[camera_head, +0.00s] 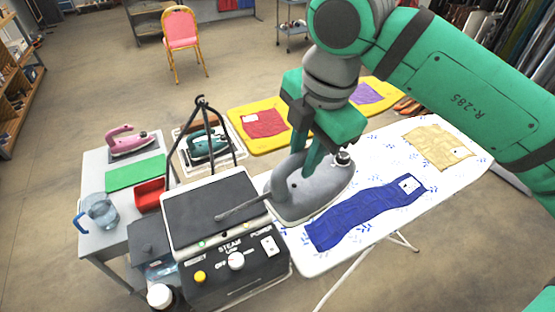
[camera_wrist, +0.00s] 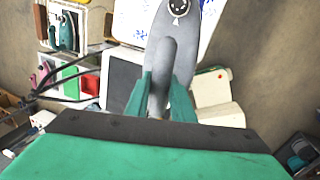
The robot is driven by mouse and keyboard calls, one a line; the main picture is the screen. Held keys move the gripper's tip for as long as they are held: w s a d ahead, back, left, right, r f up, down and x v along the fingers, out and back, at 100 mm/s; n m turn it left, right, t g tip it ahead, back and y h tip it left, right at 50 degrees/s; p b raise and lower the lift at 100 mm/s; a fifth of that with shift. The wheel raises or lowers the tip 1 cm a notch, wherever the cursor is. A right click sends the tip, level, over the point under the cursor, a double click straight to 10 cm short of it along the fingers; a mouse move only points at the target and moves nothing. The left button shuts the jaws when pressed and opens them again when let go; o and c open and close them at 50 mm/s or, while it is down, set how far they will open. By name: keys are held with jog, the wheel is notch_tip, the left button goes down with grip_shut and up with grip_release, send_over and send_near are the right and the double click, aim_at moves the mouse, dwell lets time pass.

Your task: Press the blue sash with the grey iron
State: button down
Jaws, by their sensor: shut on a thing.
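My gripper (camera_head: 312,150) is shut on the grey iron (camera_head: 315,192), holding it by its top handle. In the head view the iron is at the left end of the white ironing board (camera_head: 385,165), just left of the blue sash. I cannot tell whether its soleplate touches the board. The iron also shows between the fingers in the wrist view (camera_wrist: 180,60). The blue sash (camera_head: 350,222) lies long and slightly rumpled along the board's near side, with a small white tag at its right end. It is not seen in the wrist view.
A steam station (camera_head: 215,210) with a dark plate adjoins the board's left end. A pink iron (camera_head: 130,140) and a teal iron (camera_head: 205,145) stand on the left. A tan cloth (camera_head: 438,146) lies on the board's far right. A yellow board (camera_head: 245,115) with red and purple cloths is behind.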

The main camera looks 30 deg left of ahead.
aim_at(331, 172)
jog(key=shift+m, duration=0.7)
jog(key=w+d+f, duration=0.1)
jog(key=w+f, duration=0.2)
jog(key=w+d+f, duration=0.1)
jog(key=w+f, duration=0.2)
jog(key=f, duration=0.1)
jog(key=w+d+f, duration=0.1)
jog(key=w+f, duration=0.2)
jog(key=f, duration=0.1)
jog(key=shift+w+d+f, duration=0.15)
jog(key=shift+d, duration=0.25)
notch_tip(331, 172, down, 7)
jog(key=shift+r, duration=0.2)
jog(key=shift+w+d, duration=0.15)
